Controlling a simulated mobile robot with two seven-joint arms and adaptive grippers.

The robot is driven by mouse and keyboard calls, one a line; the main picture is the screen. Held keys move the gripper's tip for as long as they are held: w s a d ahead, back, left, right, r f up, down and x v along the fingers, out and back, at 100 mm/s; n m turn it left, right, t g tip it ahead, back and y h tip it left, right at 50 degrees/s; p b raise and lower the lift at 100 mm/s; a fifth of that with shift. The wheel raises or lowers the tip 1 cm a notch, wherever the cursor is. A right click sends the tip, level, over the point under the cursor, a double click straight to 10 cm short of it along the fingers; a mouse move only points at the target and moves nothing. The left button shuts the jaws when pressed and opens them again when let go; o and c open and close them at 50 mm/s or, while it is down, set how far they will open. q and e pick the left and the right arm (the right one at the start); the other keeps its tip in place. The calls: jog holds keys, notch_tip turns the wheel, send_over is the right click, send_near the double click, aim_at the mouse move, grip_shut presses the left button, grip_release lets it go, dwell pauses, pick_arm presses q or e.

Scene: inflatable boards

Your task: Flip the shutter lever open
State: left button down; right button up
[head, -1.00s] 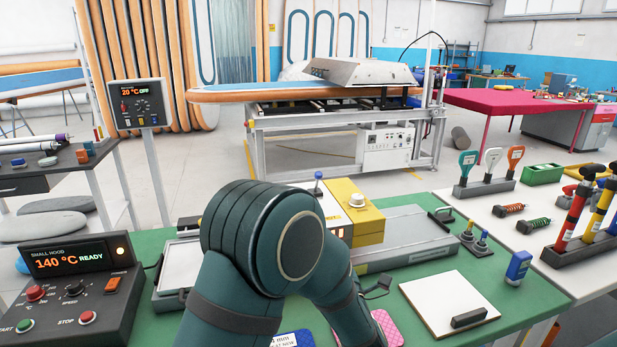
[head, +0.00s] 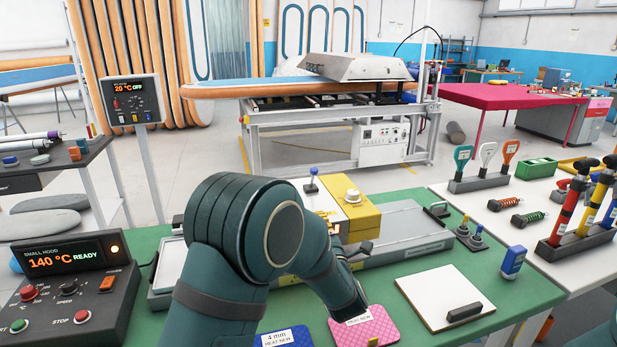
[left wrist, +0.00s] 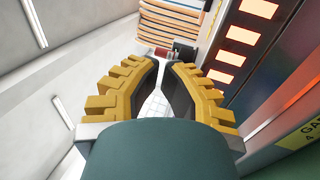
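A lever with a blue ball top (head: 314,171), which looks like the shutter lever, stands about upright beside the yellow box (head: 356,206) in the head view. My left gripper's fingers are mostly hidden behind my wrist in that view, in front of the yellow box. In the left wrist view the left gripper (left wrist: 162,64) has its fingertips almost together, with a narrow gap and nothing seen between them. A dark panel with glowing orange windows (left wrist: 231,70) is just right of the fingers. My right gripper is out of view.
The small hood control box (head: 75,285) reads 140 °C READY at front left. A blue pad and a pink pad (head: 365,327) lie at the front edge. A white board (head: 444,295) with a dark handle lies at right on the green table (head: 400,272).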

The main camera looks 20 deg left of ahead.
aim_at(313, 179)
pick_arm(q)
jog(key=x, duration=1.3)
jog(key=shift+w+a, duration=0.15)
jog(key=shift+a, duration=0.05)
jog(key=shift+w+d+r, duration=0.15)
jog(key=shift+w, duration=0.4)
jog(key=shift+w+d+r, duration=0.1)
jog(key=shift+w+d, duration=0.1)
jog(key=shift+w, duration=0.3)
jog(key=shift+w+d+r, duration=0.15)
jog(key=shift+w, duration=0.65)
jog(key=shift+r, duration=0.15)
